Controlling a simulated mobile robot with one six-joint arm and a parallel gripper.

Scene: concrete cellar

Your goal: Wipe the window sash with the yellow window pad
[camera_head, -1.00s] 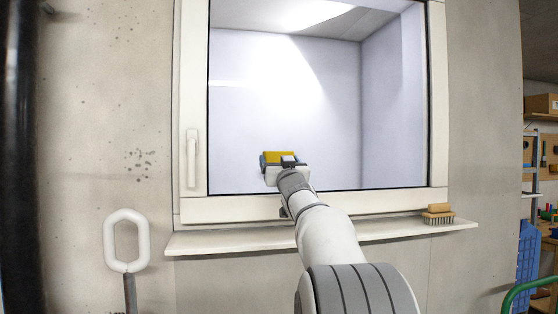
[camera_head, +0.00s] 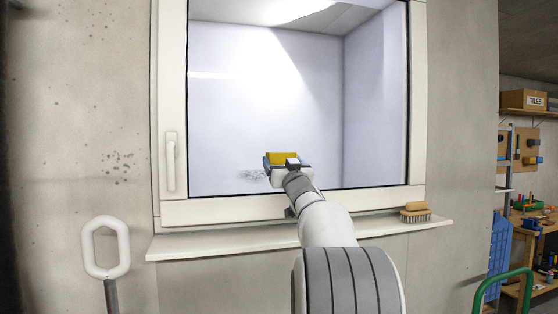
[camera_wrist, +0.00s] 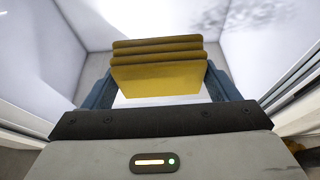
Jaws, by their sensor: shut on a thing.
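The window sash (camera_head: 300,205) is a white frame around a large pane in the head view, with a handle on its left side. My gripper (camera_head: 287,166) is in front of the lower part of the pane, shut on the yellow window pad (camera_head: 282,157). In the wrist view the yellow, ridged pad (camera_wrist: 157,75) sits between the blue fingers of my gripper (camera_wrist: 158,90). A grey speckled smudge (camera_head: 252,175) shows on the pane just left of the pad. I cannot tell whether the pad touches the glass.
A wooden-backed brush (camera_head: 415,212) stands on the right end of the window sill (camera_head: 200,245). A white loop handle (camera_head: 106,247) stands at lower left. At right are a green rail (camera_head: 505,285), a blue crate (camera_head: 500,250) and shelves with a tiles box (camera_head: 524,99).

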